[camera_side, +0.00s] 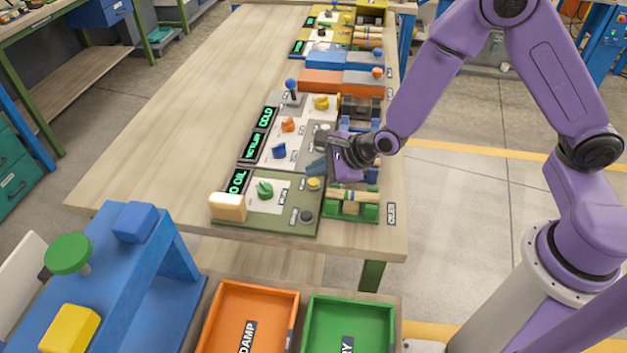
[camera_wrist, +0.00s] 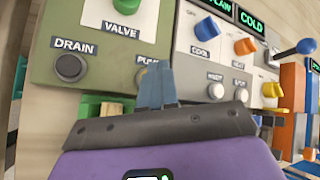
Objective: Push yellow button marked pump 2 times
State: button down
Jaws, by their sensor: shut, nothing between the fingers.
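The yellow button (camera_side: 313,184) sits on the olive-green panel (camera_side: 283,220), near its right edge in the side view. In the wrist view the label beginning "PU" (camera_wrist: 147,60) shows beside my fingers, which hide most or all of the button beneath it. My gripper (camera_side: 315,167) is shut and empty, with its blue-grey fingertips close to the yellow button. In the wrist view the fingertips (camera_wrist: 157,68) point at the panel just right of the label. I cannot tell whether they touch the button.
The same panel has a dark drain button (camera_wrist: 70,67) and a green valve knob (camera_side: 265,190). The neighbouring cream panel (camera_wrist: 190,50) carries a blue knob (camera_side: 279,150), an orange knob (camera_side: 288,124) and small grey buttons. The table's left side is clear.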

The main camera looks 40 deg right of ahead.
aim_at(317, 183)
jog(key=shift+f, duration=0.15)
jog(key=shift+f, duration=0.3)
jog(key=shift+f, duration=0.35)
dwell(1.0)
jog(key=shift+r, duration=0.8)
jog(key=shift+r, duration=2.5)
dwell(0.8)
